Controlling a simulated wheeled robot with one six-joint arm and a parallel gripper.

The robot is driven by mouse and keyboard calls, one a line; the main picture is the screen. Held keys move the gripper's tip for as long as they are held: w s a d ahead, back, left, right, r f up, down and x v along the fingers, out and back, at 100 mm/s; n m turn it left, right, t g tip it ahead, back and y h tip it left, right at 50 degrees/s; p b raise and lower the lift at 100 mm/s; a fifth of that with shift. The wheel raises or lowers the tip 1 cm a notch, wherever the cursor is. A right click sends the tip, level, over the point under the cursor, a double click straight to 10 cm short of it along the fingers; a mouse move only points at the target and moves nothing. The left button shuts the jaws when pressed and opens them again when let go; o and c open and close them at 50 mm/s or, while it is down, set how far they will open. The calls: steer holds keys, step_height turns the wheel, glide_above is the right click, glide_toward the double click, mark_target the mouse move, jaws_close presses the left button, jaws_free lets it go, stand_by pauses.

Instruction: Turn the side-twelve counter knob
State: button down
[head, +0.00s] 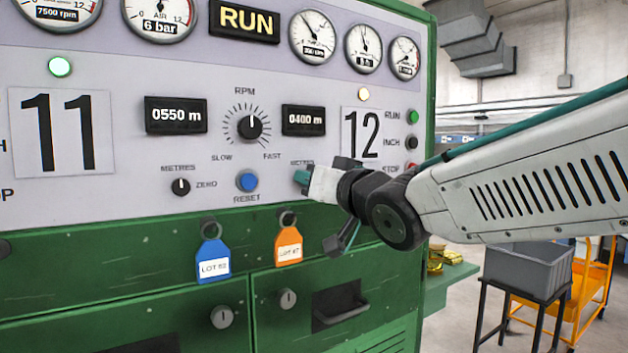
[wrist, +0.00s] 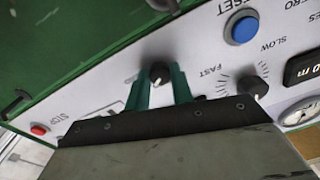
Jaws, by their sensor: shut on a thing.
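The side-twelve counter knob (wrist: 158,72) is a small black knob with a white mark on the pale panel, in the wrist view. My gripper (wrist: 160,84) is shut on it, with one green finger on each side. In the head view my gripper (head: 303,178) meets the panel below the side-twelve counter display (head: 303,120), which reads 0400 m. There the gripper hides the knob and part of its label. The 12 sign (head: 361,134) is to the right of the display.
The RPM knob (head: 250,127), blue reset button (head: 247,180) and side-eleven metres knob (head: 181,187) are to the left. A blue tag (head: 213,262) and an orange tag (head: 289,247) hang below. RUN, INCH and STOP buttons (head: 413,142) are at the panel's right edge.

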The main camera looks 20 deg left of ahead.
steer(key=m, duration=0.6)
steer(key=c, duration=2.2)
jaws_free()
steer(key=shift+m, duration=0.4)
steer(key=c, duration=2.2)
jaws_free()
steer(key=c, duration=1.2)
jaws_free()
steer(key=v, duration=0.7)
steer(key=shift+s+d, duration=0.25)
steer(key=shift+s, duration=0.1)
